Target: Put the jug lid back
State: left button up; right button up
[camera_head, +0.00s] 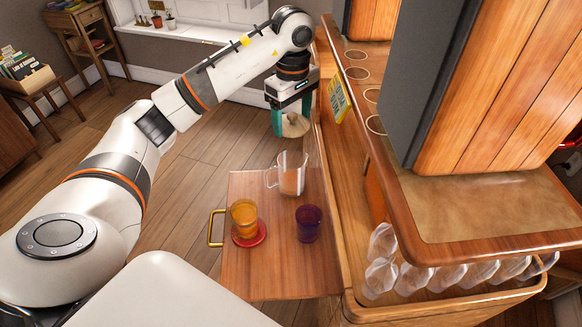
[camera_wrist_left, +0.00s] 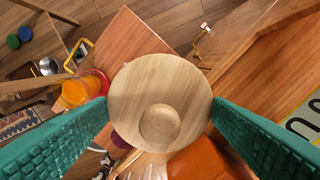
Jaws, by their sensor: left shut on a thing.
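The jug (camera_head: 290,178) is clear, with a handle on its left and some orange-brown contents low inside. It stands on the pull-out wooden board with its top open. The jug lid (camera_head: 294,126) is a round, pale wooden disc with a raised knob. My left gripper (camera_head: 291,115) is shut on it and holds it in the air, beyond the jug and above it. In the left wrist view the lid (camera_wrist_left: 142,97) sits between the two teal fingers (camera_wrist_left: 160,110), its knob facing the camera. The lid hides most of what lies below it. My right gripper is not in view.
On the board (camera_head: 270,275) stand an orange mug (camera_head: 244,216) on a red coaster (camera_head: 250,240) and a purple glass (camera_head: 308,224). The wooden cabinet (camera_head: 350,215) rises close on the right, with a yellow card (camera_head: 338,95). Open floor lies left of the board.

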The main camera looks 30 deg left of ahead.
aim_at(291, 126)
pick_arm(q)
notch_tip(291, 126, down, 6)
jog(key=shift+a+r, duration=0.1)
jog(key=shift+r, duration=0.15)
notch_tip(291, 126, down, 4)
jog(key=shift+f+p, duration=0.15)
jog(key=shift+p, duration=0.2)
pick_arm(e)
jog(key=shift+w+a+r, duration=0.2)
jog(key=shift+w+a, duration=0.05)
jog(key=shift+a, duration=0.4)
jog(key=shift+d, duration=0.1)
pick_arm(q)
jog(key=shift+f+b, duration=0.55)
jog(key=shift+f, duration=0.1)
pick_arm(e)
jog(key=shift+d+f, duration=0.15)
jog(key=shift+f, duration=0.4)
pick_arm(q)
jog(key=o, duration=1)
jog(key=shift+c, duration=0.2)
jog(key=shift+r, duration=0.1)
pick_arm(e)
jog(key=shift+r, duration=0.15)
